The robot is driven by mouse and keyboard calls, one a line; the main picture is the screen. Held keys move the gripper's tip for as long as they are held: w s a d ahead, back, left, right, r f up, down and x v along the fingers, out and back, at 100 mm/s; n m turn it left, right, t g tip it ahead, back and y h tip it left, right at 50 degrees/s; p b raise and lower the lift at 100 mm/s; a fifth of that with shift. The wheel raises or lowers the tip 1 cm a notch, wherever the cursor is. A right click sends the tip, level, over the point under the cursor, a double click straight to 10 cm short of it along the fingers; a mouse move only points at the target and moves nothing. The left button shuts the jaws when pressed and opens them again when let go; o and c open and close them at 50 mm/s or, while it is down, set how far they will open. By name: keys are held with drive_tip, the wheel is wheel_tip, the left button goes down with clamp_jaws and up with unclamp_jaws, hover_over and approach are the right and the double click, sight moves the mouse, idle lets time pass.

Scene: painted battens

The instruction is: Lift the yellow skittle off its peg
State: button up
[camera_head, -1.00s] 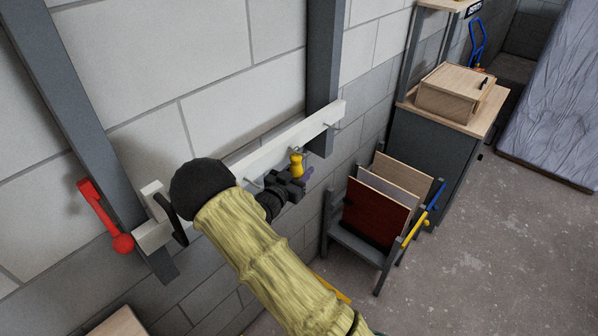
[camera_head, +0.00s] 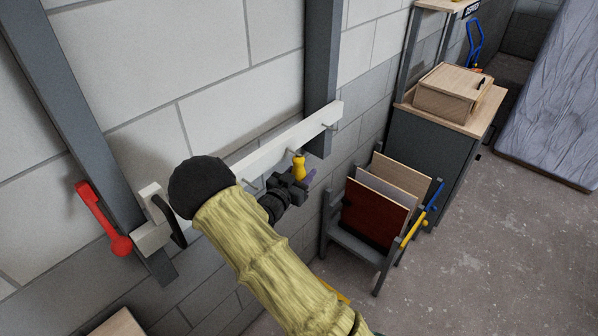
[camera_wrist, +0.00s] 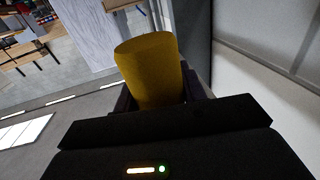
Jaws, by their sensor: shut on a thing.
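The yellow skittle (camera_head: 299,169) is in front of the white batten (camera_head: 276,148) on the wall. My gripper (camera_head: 298,183) is shut on it from below and in front. In the wrist view the skittle (camera_wrist: 153,66) stands up large between the fingers, which show only partly behind the dark gripper body. A small gap seems to lie between skittle and batten in the head view. Whether the skittle still touches its peg I cannot tell.
The floor (camera_head: 500,260) at right is clear.

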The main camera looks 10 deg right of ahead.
drive_tip(key=s+d, duration=0.3)
drive_tip(key=s, duration=0.2)
drive_tip(key=shift+d+b, duration=0.25)
drive_tip(key=shift+b, duration=0.2)
idle(0.6)
